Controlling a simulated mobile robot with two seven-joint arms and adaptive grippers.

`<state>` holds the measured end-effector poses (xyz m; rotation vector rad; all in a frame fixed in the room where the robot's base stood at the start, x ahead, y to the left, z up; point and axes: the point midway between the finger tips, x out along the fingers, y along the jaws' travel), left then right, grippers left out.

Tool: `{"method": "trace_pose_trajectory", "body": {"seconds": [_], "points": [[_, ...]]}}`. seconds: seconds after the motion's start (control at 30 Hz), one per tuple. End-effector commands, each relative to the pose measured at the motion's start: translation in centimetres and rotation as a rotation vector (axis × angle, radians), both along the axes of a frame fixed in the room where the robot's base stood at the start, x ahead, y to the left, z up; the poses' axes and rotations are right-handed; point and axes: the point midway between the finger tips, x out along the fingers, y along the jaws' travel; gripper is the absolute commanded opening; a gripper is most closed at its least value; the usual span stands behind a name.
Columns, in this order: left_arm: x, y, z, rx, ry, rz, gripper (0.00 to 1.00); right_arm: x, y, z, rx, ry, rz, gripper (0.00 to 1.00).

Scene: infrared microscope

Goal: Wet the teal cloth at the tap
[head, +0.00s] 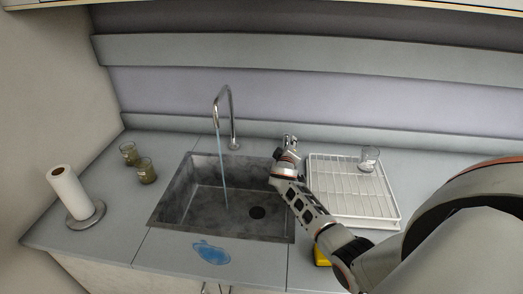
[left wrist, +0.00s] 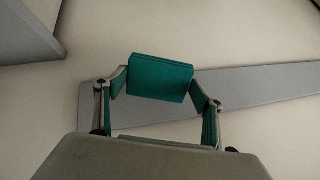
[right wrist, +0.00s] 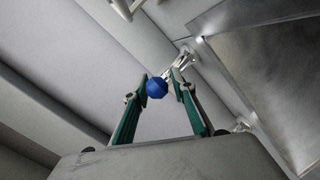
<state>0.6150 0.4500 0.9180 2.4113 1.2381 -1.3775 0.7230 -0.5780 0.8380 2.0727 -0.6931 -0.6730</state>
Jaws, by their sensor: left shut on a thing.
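The cloth and left gripper are not in the head view. The tap (head: 232,115) stands behind the sink (head: 180,195), and a thin stream of water (head: 222,165) falls from its spout into the basin. My right gripper (head: 288,145) is at the back right of the sink. In the right wrist view, its fingers (right wrist: 163,82) are apart, with a blue knob (right wrist: 157,88) between or just beyond the tips.
A paper roll (head: 70,192) and two murky beakers (head: 146,170) stand left. A white rack (head: 345,190) with a clear beaker (head: 369,158) stands right. A yellow object (head: 321,258) is partly hidden by my right arm.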

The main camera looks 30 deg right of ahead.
Motion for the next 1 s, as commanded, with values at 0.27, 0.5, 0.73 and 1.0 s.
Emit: {"method": "trace_pose_trajectory", "body": {"seconds": [0.27, 0.5, 0.73, 1.0], "points": [[0.0, 0.0, 0.0, 0.0, 0.0, 0.0, 0.54, -2.9, 2.8, 0.6, 0.004, 0.0, 0.0, 0.26], [0.0, 0.0, 0.0, 0.0, 0.0, 0.0, 0.54, -6.0, 5.8, 1.6, 0.003, 0.001, 0.0, 0.26], [0.0, 0.0, 0.0, 0.0, 0.0, 0.0, 0.54, -7.9, 7.5, 2.2, 0.001, 0.003, 0.0, 0.26], [0.0, 0.0, 0.0, 0.0, 0.0, 0.0, 0.54, -8.2, 7.8, 2.4, 0.0, 0.003, -0.001, 0.26]]}}
